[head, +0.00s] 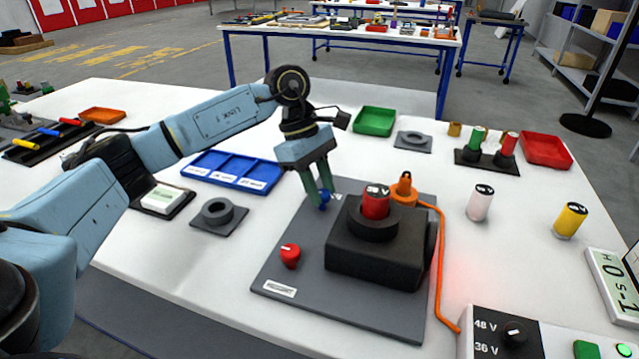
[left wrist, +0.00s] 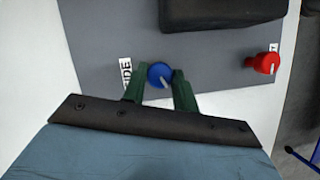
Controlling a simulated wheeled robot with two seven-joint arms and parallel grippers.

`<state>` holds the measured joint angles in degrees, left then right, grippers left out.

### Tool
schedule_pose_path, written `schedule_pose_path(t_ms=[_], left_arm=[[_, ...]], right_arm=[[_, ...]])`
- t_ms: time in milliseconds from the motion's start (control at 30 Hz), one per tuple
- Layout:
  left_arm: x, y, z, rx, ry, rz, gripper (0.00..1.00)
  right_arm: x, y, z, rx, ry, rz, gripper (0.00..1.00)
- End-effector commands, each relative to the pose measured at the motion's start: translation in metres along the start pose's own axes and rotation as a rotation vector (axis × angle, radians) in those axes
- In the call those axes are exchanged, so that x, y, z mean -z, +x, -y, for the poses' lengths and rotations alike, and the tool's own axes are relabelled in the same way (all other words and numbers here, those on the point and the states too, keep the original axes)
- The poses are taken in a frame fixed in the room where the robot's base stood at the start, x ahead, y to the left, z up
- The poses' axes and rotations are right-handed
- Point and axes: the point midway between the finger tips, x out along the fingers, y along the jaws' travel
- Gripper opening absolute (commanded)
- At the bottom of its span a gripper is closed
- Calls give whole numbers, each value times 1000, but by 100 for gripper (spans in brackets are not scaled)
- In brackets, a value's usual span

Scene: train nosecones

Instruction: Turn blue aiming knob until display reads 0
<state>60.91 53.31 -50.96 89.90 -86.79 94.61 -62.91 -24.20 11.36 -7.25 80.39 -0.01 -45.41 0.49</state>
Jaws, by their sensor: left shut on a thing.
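The blue aiming knob (head: 324,200) sits at the back left of a grey base plate (head: 290,232). My left gripper (head: 321,190) reaches down over it, with its green fingers shut on the knob. In the left wrist view the blue knob (left wrist: 159,75) shows between the fingertips (left wrist: 158,84), its white pointer line tilted. My right gripper is not in view.
A red knob (head: 290,256) stands front left on the plate. An orange plug and cable (head: 441,260) run to a white control box (head: 540,335). White (head: 480,203) and yellow (head: 570,221) cylinders stand right.

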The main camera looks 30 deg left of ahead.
Motion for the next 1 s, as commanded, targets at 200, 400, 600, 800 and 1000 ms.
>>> schedule_pose_path(t_ms=[200,400,600,800,1000], left_arm=[[-1,-1,-2,69,176,1,6],[-1,-1,-3,121,302,0,6],[-1,-1,-3,155,384,-1,6],[-1,-1,-3,171,422,-1,6],[-1,-1,-3,175,432,-2,6]], right_arm=[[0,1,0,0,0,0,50],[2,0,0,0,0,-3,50],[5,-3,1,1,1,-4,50],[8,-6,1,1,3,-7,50],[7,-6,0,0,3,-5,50]])
